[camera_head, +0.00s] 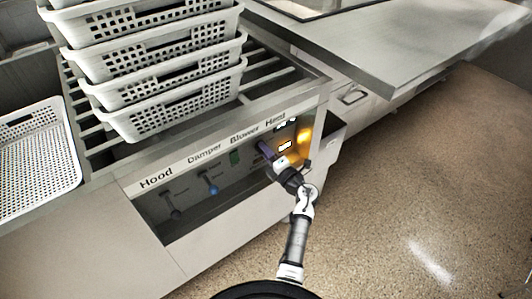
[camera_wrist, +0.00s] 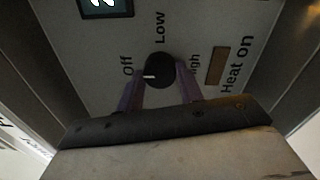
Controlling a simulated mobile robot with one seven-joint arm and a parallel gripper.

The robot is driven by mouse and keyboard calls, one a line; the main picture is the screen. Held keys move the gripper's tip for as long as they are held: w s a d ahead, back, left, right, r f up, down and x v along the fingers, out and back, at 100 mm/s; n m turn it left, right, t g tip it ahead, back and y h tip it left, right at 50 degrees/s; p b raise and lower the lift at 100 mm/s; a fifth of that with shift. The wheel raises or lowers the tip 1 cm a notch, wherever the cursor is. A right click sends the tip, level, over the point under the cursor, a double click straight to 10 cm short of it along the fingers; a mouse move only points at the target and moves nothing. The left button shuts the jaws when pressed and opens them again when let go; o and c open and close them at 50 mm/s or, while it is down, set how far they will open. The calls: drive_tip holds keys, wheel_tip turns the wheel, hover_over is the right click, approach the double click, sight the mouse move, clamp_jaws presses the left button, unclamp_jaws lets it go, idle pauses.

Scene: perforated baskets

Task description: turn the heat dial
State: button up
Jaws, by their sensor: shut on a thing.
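The heat dial (camera_wrist: 158,70) is a round black knob with a white pointer mark, in the wrist view. The labels Off, Low and High stand around it, and the white mark points toward Off. My gripper (camera_wrist: 160,80) has its two purple fingers on either side of the dial and is shut on it. In the head view my gripper (camera_head: 268,152) is at the right part of the control panel, below the Heat label. The dial is hidden there behind my gripper.
The control panel (camera_head: 190,208) also carries a blue-ended lever (camera_head: 213,190), a dark lever (camera_head: 172,212) and a green switch (camera_head: 235,157). Stacked white baskets (camera_head: 175,105) stand on the rack above. Floor at the right is clear.

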drive_tip(key=o, duration=1)
drive_tip(key=v, duration=1.3)
drive_tip(key=shift+s+d+b, duration=0.15)
drive_tip(key=shift+s+b, duration=0.15)
drive_tip(key=shift+b, duration=0.05)
